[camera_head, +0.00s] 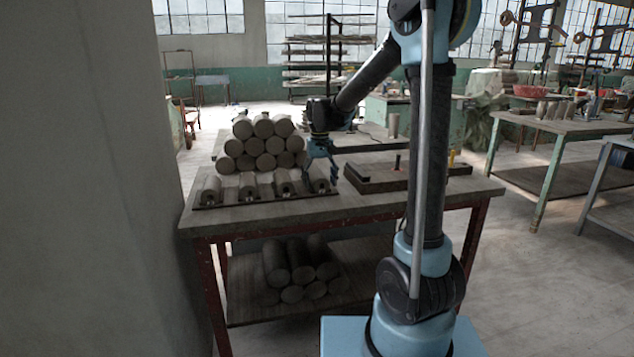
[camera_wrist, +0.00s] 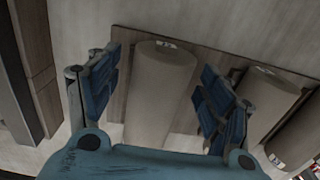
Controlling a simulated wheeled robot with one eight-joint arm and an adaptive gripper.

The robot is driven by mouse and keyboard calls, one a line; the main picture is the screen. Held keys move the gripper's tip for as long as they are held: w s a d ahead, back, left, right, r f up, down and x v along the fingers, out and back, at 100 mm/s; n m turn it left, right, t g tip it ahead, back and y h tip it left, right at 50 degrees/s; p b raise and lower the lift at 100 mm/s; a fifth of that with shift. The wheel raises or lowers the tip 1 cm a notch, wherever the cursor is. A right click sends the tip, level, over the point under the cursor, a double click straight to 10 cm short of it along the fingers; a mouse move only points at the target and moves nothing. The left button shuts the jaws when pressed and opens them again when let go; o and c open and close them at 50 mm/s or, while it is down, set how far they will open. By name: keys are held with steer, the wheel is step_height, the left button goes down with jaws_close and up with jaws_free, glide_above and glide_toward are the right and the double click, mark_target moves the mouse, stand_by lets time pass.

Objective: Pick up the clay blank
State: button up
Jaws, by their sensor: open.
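Several grey-brown cylindrical clay blanks lie side by side on a ridged wooden board (camera_head: 232,203) at the table's left. My gripper (camera_head: 333,170) is low over the board's right end, by the rightmost blank (camera_head: 318,184). In the wrist view, my open gripper (camera_wrist: 160,62) has one blue finger on each side of a clay blank (camera_wrist: 160,95). A narrow gap shows between the blank and each finger. The blank's lower end is hidden behind the gripper body. Further blanks (camera_wrist: 266,98) lie to the right of it.
A stack of clay cylinders (camera_head: 264,145) stands behind the board. A flat wooden block (camera_head: 378,178) with upright pegs lies to the right on the table (camera_head: 350,207). More cylinders (camera_head: 290,275) lie on the lower shelf. A wall (camera_head: 90,180) stands close at left.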

steer(key=c, duration=1.6)
steer(key=shift+r, duration=0.1)
steer(key=shift+c, duration=0.2)
